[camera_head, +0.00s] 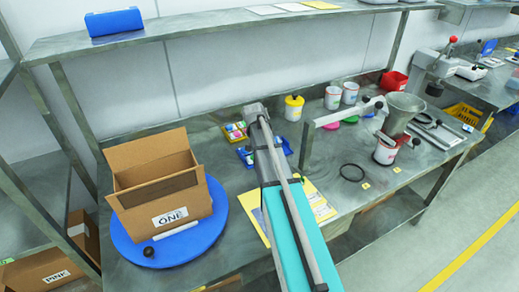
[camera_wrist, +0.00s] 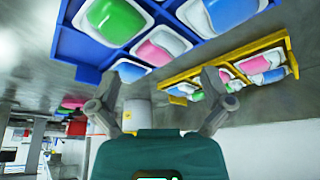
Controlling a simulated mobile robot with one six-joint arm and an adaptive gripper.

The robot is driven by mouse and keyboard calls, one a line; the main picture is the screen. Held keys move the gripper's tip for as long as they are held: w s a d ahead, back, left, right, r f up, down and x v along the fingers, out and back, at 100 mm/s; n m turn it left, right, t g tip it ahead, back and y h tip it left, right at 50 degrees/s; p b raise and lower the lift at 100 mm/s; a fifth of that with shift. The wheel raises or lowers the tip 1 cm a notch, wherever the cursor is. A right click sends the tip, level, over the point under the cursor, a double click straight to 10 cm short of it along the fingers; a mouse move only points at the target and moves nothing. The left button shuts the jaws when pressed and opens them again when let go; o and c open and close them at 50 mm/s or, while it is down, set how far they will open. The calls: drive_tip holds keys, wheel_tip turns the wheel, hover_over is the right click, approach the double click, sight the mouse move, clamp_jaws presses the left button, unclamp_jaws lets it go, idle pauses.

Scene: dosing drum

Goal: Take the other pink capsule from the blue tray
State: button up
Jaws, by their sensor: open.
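The blue tray (camera_wrist: 68,45) fills the top of the wrist view, with capsules in white cups. A pink capsule (camera_wrist: 163,42) sits in its middle, between a large green capsule (camera_wrist: 118,20) and a blue one (camera_wrist: 232,10). Another blue capsule (camera_wrist: 130,72) is at its lower edge. My gripper (camera_wrist: 162,80) is open and empty, its fingers wide apart and apart from the tray's capsules. In the head view the blue tray (camera_head: 288,148) is partly hidden behind my arm; my fingertips cannot be made out there.
A yellow tray (camera_wrist: 188,76) with pink, blue and green capsules stands close to the blue one. A cardboard box (camera_head: 160,185) sits on a round blue turntable (camera_head: 222,205) at left. A yellow-lidded jar (camera_head: 294,108) and a metal hopper (camera_head: 403,110) stand to the right.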

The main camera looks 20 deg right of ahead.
drive_tip(key=shift+b+x, duration=1.3)
drive_tip(key=shift+x, duration=0.4)
drive_tip(key=c, duration=0.8)
